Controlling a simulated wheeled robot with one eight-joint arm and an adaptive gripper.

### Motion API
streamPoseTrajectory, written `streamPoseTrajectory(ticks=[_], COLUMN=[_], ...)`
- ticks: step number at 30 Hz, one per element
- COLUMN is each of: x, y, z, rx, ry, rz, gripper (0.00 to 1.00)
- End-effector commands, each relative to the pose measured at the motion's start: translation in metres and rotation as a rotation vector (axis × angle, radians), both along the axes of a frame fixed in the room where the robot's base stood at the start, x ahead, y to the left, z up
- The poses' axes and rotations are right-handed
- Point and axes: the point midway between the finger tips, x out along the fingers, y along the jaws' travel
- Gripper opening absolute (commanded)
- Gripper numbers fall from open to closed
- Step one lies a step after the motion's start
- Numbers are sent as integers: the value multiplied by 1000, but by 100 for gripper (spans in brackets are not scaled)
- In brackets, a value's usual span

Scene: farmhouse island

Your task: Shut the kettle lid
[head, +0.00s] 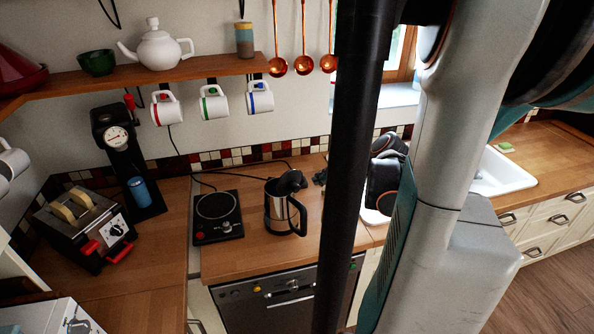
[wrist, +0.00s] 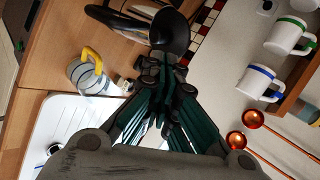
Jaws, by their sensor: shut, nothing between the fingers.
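The kettle (head: 279,212), steel with a black handle, stands on the wooden counter right of the hot plate. Its black lid (head: 291,181) appears raised and tilted up at the top. In the wrist view the kettle body (wrist: 122,22) is at the top edge, and the lid (wrist: 171,31) shows as a dark oval just beyond my fingertips. My gripper (wrist: 163,68) is shut and empty, its tips close to the lid; I cannot tell if they touch. In the head view the gripper (head: 320,178) is right of the lid, mostly hidden behind my black column.
A hot plate (head: 217,216) lies left of the kettle. A coffee machine (head: 125,150) and toaster (head: 84,226) stand further left. Mugs (head: 214,103) and copper ladles (head: 303,64) hang above. A yellow-handled cup (wrist: 86,77) and white sink (wrist: 62,122) are near my gripper.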

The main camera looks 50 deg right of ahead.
Motion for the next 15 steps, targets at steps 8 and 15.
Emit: streamPoseTrajectory(ticks=[8,15], x=[6,33], y=[-3,-7], z=[-14,-39], rx=[18,16], ry=[2,2], rz=[-37,-35], gripper=[0,0])
